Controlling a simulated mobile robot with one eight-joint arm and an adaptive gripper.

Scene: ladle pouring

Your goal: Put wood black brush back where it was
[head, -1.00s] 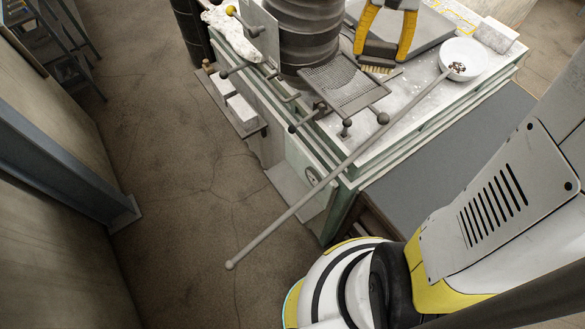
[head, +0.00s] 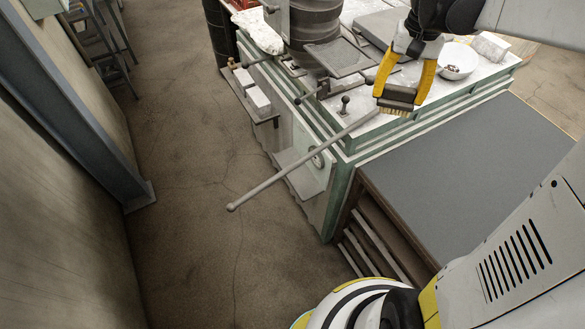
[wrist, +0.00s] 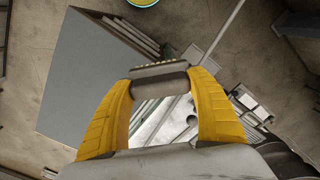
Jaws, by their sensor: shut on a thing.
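My gripper (head: 402,92) has yellow fingers and is shut on the wood black brush (head: 396,97), a dark block with pale bristles pointing down. In the head view the brush appears in front of the furnace table's near corner, apart from the tabletop as far as I can tell. In the wrist view the brush (wrist: 160,70) lies across between the two yellow fingertips, its bristles along the upper edge. The place where the brush belongs is not marked in view.
A long ladle (head: 290,178) sticks out past the table edge over the floor. A white bowl (head: 457,60) stands on the furnace table (head: 349,110). A dark drum (head: 313,35) and grate are at the back. A bare grey tabletop (head: 470,165) lies to the right.

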